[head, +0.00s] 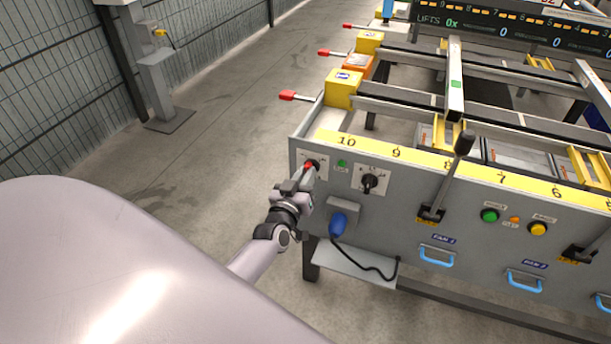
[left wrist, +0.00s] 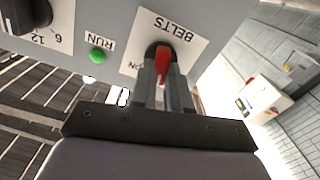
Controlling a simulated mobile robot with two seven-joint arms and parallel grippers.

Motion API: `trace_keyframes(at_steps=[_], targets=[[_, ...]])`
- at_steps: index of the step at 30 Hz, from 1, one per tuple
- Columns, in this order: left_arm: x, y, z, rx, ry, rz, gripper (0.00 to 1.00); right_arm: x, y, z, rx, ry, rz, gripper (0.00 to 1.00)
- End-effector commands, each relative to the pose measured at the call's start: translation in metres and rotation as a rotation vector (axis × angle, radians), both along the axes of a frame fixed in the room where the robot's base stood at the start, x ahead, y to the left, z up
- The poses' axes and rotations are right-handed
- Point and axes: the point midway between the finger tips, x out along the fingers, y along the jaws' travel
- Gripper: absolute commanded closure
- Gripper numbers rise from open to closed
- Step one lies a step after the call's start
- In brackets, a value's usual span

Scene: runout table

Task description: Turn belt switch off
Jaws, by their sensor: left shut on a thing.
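The belt switch (left wrist: 163,64) is a red-handled rotary knob on a white plate marked BELTS. In the head view its red tip (head: 308,165) shows at the left end of the grey front panel. My left gripper (head: 303,178) is at the switch, and its fingers (left wrist: 163,90) are shut on the red handle, one on each side. The fingers hide part of the knob. A green RUN light (left wrist: 97,56) sits beside the plate and also shows in the head view (head: 341,163). My right gripper is not in view.
A black dial (head: 370,182) is right of the switch. A blue plug (head: 338,222) with a black cable hangs below. A black lever (head: 447,172) stands out from the panel farther right.

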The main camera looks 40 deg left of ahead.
Motion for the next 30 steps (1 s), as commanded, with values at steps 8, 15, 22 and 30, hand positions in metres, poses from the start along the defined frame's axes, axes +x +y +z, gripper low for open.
trace_keyframes(at_steps=[8,15,22,30], targets=[[-0.0003,0.0008,-0.0005,-0.244,-0.06,-0.001,1.0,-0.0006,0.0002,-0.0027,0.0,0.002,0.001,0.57],[-0.0005,0.0015,-0.001,-0.408,-0.099,0.0,1.0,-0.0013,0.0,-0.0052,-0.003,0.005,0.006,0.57],[-0.0006,0.002,-0.0011,-0.504,-0.122,0.0,1.0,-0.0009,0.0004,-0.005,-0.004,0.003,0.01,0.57],[-0.0005,0.0022,-0.0009,-0.545,-0.132,0.0,1.0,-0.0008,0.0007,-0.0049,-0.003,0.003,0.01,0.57]])
